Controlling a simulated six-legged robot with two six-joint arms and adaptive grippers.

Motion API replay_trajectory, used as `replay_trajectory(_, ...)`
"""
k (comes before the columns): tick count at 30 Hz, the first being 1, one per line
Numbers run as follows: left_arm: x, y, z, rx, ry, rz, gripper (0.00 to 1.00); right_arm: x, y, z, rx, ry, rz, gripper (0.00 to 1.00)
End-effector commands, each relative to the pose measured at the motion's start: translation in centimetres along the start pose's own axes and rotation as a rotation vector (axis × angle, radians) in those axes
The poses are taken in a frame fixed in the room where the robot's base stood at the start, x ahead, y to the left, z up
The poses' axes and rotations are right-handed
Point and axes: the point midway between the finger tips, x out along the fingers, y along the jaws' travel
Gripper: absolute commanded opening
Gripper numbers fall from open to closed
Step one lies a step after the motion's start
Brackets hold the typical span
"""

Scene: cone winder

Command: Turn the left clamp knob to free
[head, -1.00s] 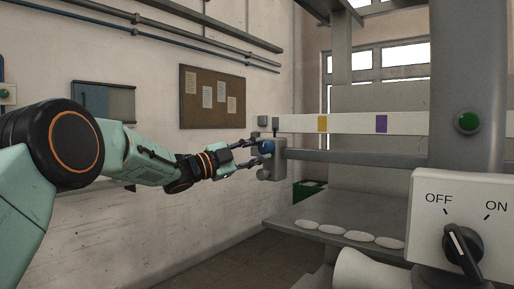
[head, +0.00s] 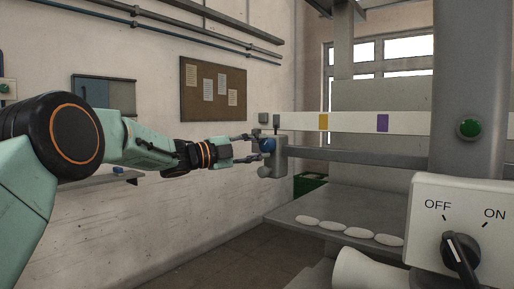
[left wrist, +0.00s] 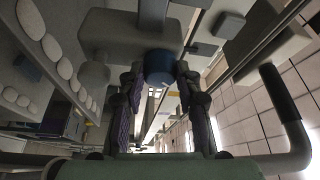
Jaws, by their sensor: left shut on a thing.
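The clamp knob is a small blue cylinder (head: 267,145) on the left side of a grey clamp block (head: 278,164) at the left end of the machine's rail. My left gripper (head: 259,147) reaches it from the left, its fingers around the knob. In the left wrist view the blue knob (left wrist: 159,67) sits between the two fingertips (left wrist: 160,78), with a pale mark on its face. The fingers are shut on it and hide part of its sides. My right gripper is not in view.
A white bar with yellow and purple marks (head: 350,123) runs above the rail (head: 360,157). A grey shelf (head: 300,210) with several white oval pieces is below. A switch box (head: 465,205) stands at the right front. A wall shelf (head: 100,180) is at the left.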

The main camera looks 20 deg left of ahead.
Motion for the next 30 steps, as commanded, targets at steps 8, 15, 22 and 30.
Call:
replay_trajectory(8,0.0,-0.1,-0.1,0.0,0.001,-0.003,0.44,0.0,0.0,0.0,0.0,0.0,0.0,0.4)
replay_trajectory(15,0.0,0.0,0.0,-0.001,0.0,-0.001,0.56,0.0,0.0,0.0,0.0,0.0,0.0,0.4)
replay_trajectory(22,-0.2,0.0,0.0,-0.002,0.0,-0.001,0.56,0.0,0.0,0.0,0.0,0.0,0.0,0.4)
replay_trajectory(30,-3.9,-0.2,0.1,-0.006,-0.003,-0.006,0.56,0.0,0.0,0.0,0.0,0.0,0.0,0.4)
